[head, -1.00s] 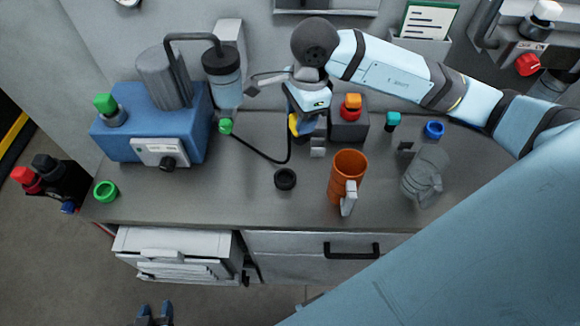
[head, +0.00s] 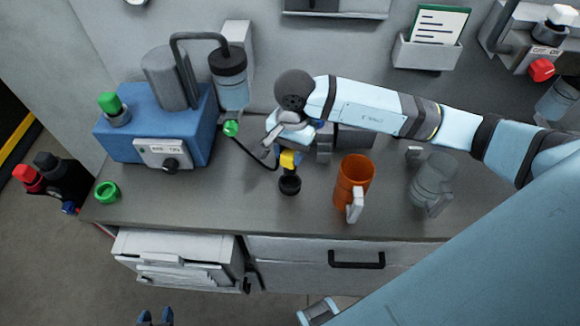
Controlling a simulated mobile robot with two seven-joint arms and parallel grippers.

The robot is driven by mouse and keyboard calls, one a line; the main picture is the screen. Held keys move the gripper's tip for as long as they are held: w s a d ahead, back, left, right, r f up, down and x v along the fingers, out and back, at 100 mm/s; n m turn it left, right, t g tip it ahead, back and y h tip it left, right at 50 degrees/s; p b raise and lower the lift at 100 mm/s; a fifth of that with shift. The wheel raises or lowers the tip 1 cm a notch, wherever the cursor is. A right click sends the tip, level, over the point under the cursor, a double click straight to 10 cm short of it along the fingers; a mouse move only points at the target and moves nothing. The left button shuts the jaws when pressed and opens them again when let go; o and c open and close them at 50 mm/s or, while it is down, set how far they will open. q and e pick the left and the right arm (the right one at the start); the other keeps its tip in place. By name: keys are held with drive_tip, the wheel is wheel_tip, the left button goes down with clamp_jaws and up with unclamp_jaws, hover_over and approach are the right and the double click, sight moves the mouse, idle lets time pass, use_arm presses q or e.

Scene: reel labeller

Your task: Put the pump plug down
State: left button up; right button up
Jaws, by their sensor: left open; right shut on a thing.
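The pump plug (head: 288,160) is yellow, with a black cable running from it to the green fitting (head: 231,128) by the blue pump (head: 155,120). My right gripper (head: 291,152) is shut on it, seen from above and partly covering it. The plug is just above the black ring-shaped holder (head: 290,185) on the bench; a dark part shows between them, and I cannot tell whether they touch. My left gripper (head: 155,316) shows only as two blue tips at the bottom edge, apart and empty, below the bench.
An orange mug (head: 354,180) stands right of the holder, and a clear jug (head: 432,180) stands further right. A green ring (head: 107,192) lies at the bench's left end. A dark block (head: 355,136) is partly hidden behind my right arm.

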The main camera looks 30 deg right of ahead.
sight(290, 171)
drive_tip(key=shift+f+p, duration=0.3)
drive_tip(key=shift+f, duration=3.25)
drive_tip(key=shift+f, duration=0.1)
drive_tip(key=o, duration=1)
drive_tip(key=r, duration=0.4)
drive_tip(key=r+b, duration=0.1)
drive_tip(key=r, duration=0.3)
drive_tip(key=w+d+r, duration=0.1)
drive_tip(key=r, duration=0.3)
drive_tip(key=shift+d+r, duration=0.1)
drive_tip(key=shift+s, duration=0.15)
